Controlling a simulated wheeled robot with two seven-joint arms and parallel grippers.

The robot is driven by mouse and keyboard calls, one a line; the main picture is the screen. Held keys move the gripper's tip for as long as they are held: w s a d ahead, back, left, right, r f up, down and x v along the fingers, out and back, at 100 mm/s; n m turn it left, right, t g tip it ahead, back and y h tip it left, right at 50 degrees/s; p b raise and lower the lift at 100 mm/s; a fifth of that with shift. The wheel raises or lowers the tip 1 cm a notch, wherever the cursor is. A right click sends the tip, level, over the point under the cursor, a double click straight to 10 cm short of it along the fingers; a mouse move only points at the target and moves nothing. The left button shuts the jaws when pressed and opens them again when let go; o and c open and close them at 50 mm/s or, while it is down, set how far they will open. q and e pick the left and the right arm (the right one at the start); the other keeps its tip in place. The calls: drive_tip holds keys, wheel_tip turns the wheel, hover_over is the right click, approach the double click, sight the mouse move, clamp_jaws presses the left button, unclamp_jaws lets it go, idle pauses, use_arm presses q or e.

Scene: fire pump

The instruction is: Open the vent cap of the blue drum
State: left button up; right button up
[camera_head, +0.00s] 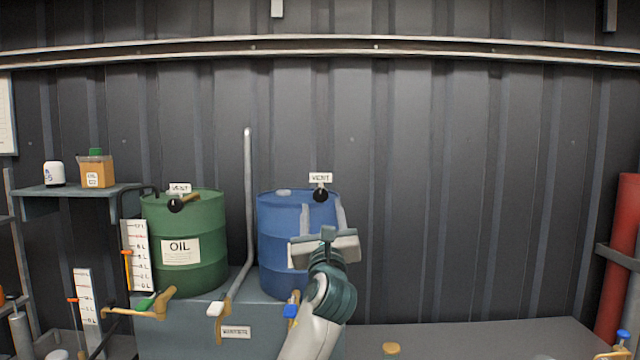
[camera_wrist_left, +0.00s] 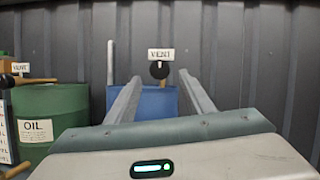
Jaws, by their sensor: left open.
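The blue drum (camera_head: 270,230) stands on the grey bench right of the green drum. Its vent cap (camera_head: 320,195) is a round black knob above the drum's top, below a white VENT sign (camera_head: 320,178). My left gripper (camera_head: 321,205) is in front of the drum with its fingers spread, hiding part of the drum's right side. In the left wrist view, the vent cap (camera_wrist_left: 159,69) appears between the open fingertips (camera_wrist_left: 160,78), slightly above them, with the blue drum (camera_wrist_left: 157,103) below. The gripper looks empty; the remaining distance to the cap is unclear. My right gripper is out of view.
The green OIL drum (camera_head: 185,235) has its own black vent knob (camera_head: 175,206) with a tan lever. A grey upright pipe (camera_head: 248,190) stands between the drums. A shelf (camera_head: 80,195) holds bottles at left. The bench is largely clear at right.

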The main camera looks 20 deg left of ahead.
use_arm(q)
drive_tip(key=p+x, duration=0.3)
drive_tip(key=x, duration=0.7)
drive_tip(key=shift+w+a+r, duration=0.1)
drive_tip(key=shift+w+r, duration=0.05)
drive_tip(key=shift+w, duration=0.15)
drive_tip(key=c, duration=1)
